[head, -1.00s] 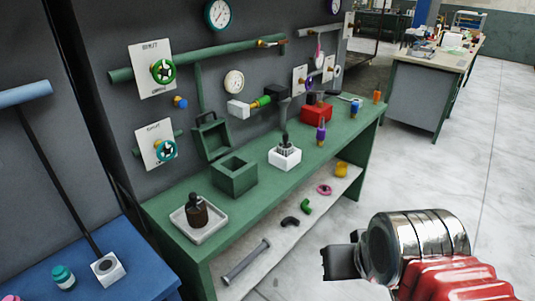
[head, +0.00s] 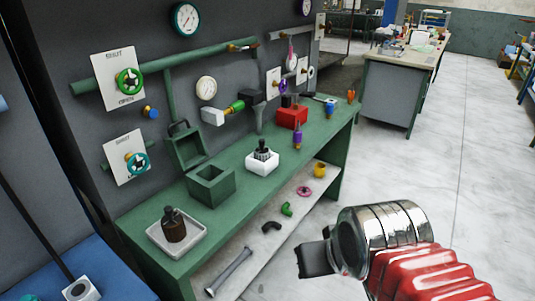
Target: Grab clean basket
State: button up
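No thing in view is plainly marked as the clean basket. A small dark metal piece with an upright handle (head: 263,150) sits in a white block (head: 262,164) on the green bench (head: 225,168); it may be a basket. A dark brown pot-like piece (head: 173,226) with a knob on top stands in a pale tray (head: 182,246) at the bench's near end. My gripper (head: 308,260) is in front of the bench, apart from both pieces. Its fingers are seen side-on, so their opening is hidden. I see nothing held in it.
An open green box (head: 212,187) and a red box (head: 291,116) stand on the bench. Pipes, valves and gauges (head: 206,88) line the wall behind. Several small parts lie on the lower shelf (head: 262,241). The pale floor (head: 430,190) on the right is clear.

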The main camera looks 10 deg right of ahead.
aim_at(262, 153)
jog(key=i, duration=0.9)
jog(key=k, duration=0.55)
jog(key=u, duration=2.65)
